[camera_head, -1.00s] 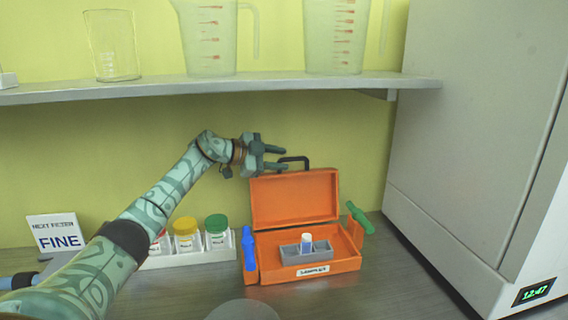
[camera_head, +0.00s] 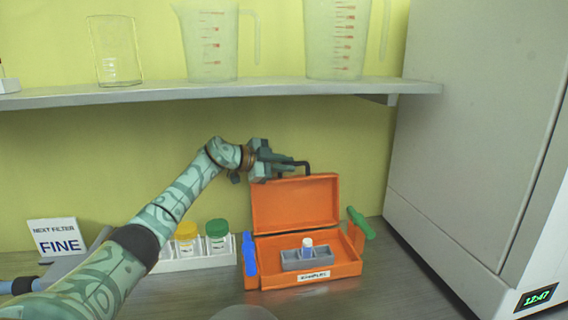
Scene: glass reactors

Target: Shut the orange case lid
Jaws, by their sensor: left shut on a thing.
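The orange case stands open on the bench, and its base (camera_head: 268,275) faces me. Its lid (camera_head: 296,204) is raised, standing close to upright at the back, with a dark handle (camera_head: 307,166) on its top edge. My left gripper (camera_head: 291,166) is at the left part of this handle and shut on it. Inside the base is a grey holder (camera_head: 292,265) with a small white-capped vial (camera_head: 307,245). A blue latch (camera_head: 249,254) is at the case's left front and a green latch (camera_head: 361,222) at its right. My right gripper is not in view.
A white rack with yellow-lidded (camera_head: 186,238) and green-lidded (camera_head: 217,236) jars stands just left of the case. A shelf (camera_head: 230,91) with glassware runs above. A large grey cabinet (camera_head: 470,150) stands to the right. A "FINE" sign (camera_head: 57,240) is at the left.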

